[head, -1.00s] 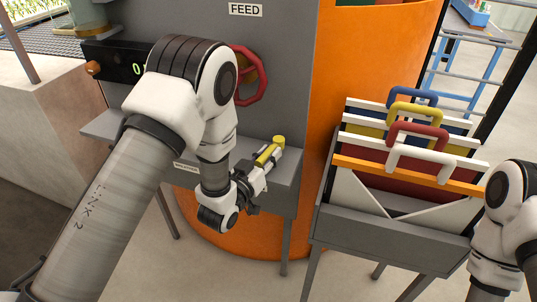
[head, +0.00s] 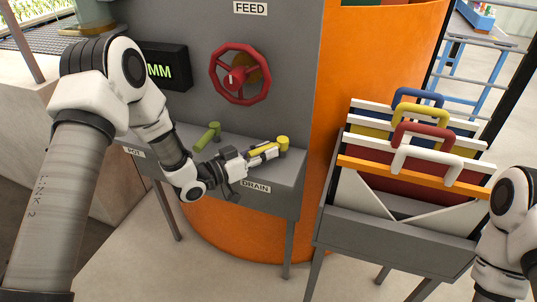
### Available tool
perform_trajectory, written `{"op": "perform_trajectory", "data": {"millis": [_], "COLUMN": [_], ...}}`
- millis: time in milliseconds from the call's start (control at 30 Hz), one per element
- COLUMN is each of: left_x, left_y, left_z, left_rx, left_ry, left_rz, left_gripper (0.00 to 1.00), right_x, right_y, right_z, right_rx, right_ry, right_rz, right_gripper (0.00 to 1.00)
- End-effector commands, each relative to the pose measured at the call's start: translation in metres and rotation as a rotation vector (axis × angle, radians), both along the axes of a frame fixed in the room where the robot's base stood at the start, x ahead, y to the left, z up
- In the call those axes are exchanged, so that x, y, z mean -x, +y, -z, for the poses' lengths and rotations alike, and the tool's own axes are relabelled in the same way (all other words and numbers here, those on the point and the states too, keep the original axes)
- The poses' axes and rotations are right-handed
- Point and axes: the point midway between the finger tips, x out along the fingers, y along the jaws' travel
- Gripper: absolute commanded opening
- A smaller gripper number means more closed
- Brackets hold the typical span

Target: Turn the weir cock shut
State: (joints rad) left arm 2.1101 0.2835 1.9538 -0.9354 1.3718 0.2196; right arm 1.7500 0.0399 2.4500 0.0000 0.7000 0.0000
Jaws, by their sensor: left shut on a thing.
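A yellow lever cock (head: 282,142) sits on the right of a grey shelf (head: 290,172), above a label reading DRAIN. Its handle points left and slightly toward me. My left gripper (head: 253,157) is shut on that handle near its free end; the fingers hide part of it. A green lever cock (head: 208,137) sits further left on the same shelf, its handle pointing toward the lower left, clear of my gripper. My right gripper is out of view.
A red handwheel (head: 240,73) is on the grey panel under a FEED sign (head: 250,8). A dark display (head: 165,66) is partly hidden by my left arm. An orange drum (head: 365,70) stands behind. A grey rack (head: 385,240) of handled boards stands right.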

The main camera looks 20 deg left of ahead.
Motion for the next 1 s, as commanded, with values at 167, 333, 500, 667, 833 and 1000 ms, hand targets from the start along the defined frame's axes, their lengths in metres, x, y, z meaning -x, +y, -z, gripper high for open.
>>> {"op": "perform_trajectory", "data": {"millis": [167, 333, 500, 667, 833, 1000], "left_x": [-0.0055, -0.0084, -0.0097, -0.0102, -0.0101, -0.0102], "left_y": [0.0062, 0.0085, 0.0092, 0.0095, 0.0094, 0.0094], "left_z": [-0.0003, -0.0004, -0.0007, -0.0010, -0.0012, -0.0014], "left_rx": [0.000, 0.001, 0.002, 0.002, 0.003, 0.003], "left_ry": [-0.003, -0.002, -0.001, -0.001, -0.002, -0.001], "left_rz": [0.116, 0.195, 0.237, 0.248, 0.248, 0.247], "left_gripper": [0.00, 0.00, 0.00, 0.00, 0.00, 0.47], "right_x": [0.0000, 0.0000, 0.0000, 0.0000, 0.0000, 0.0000], "right_y": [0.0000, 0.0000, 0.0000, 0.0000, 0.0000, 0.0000], "right_z": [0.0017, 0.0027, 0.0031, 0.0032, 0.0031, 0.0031], "right_rx": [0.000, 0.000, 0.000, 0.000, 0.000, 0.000], "right_ry": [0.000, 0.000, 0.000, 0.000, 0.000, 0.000], "right_rz": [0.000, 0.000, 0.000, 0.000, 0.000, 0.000], "right_gripper": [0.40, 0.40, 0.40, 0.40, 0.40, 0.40]}}
